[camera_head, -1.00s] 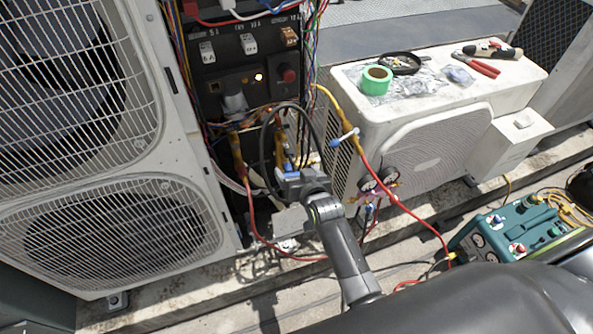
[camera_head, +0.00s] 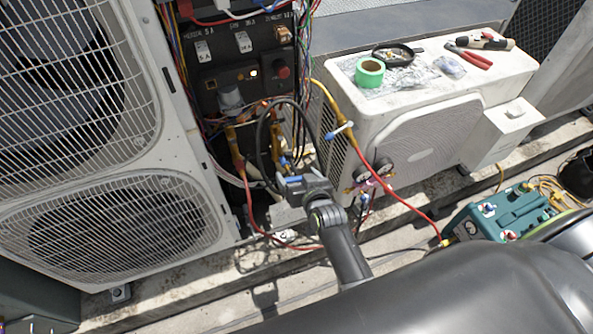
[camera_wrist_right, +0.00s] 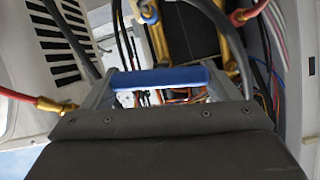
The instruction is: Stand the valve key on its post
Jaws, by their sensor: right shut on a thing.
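My right gripper (camera_head: 302,186) is in front of the open condenser cabinet, at the middle of the head view. It is shut on a blue bar, which looks like the handle of the valve key (camera_wrist_right: 160,78). In the right wrist view the bar lies level between the two grey fingers. The rest of the key is hidden, and its tilt cannot be told. I cannot pick out the post for certain; brass pipes and fittings (camera_head: 236,150) stand in the cabinet behind the gripper. My left gripper is not in view.
A black hose loops just behind the gripper, and a red hose (camera_head: 405,207) crosses right of it. A white condenser unit (camera_head: 345,100) with green tape (camera_head: 369,72) and pliers on top stands right. Loose wires hang in the cabinet.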

